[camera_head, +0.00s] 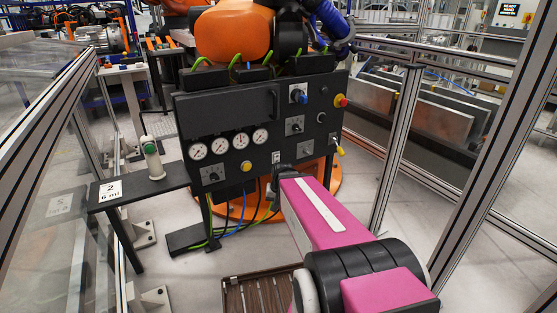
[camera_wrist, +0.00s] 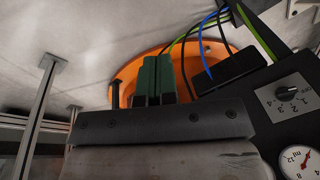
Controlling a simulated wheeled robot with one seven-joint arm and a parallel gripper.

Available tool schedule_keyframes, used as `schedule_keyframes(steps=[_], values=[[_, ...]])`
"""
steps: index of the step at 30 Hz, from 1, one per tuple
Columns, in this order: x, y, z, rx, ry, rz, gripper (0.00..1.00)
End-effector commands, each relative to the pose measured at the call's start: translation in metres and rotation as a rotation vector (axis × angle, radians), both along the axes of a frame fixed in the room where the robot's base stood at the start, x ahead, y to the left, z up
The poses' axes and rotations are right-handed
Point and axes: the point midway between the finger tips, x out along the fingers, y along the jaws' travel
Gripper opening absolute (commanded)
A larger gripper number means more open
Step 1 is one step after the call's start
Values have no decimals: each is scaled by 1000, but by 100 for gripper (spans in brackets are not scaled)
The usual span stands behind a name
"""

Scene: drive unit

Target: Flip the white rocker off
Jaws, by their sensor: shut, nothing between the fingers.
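A small white rocker (camera_head: 276,157) sits low on the dark control panel (camera_head: 225,110), right of the yellow button, in the head view. It is too small there to tell which way it is tipped. My gripper (camera_wrist: 156,62) shows in the wrist view as two green fingers side by side, shut and empty. In the head view the dark end of my pink arm is just below the rocker, partly hidden by the arm. The rocker is not seen in the wrist view; whether the gripper touches the panel cannot be told.
Four-position knob (camera_wrist: 290,93) and a gauge (camera_wrist: 301,162) are at the wrist view's right. The panel also has a yellow button (camera_head: 246,166), a red button (camera_head: 341,100) and a yellow-handled lever (camera_head: 339,150). A side shelf (camera_head: 130,190) holds a white-green bottle (camera_head: 152,160). Cables hang below.

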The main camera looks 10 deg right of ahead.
Motion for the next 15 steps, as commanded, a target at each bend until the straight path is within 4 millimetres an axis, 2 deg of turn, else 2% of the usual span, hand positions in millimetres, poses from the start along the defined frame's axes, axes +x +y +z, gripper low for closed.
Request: schedule_keyframes(steps=[1, 6, 9, 12, 15], values=[[36, -8, -2, 54, -48, -86, 0], [131, -42, 10, 274, -219, -419, 0], [178, -69, 20, 396, -303, -604, 0], [214, -95, 30, 502, -368, -759, 0], [238, -117, 39, 580, -414, -871, 0]])
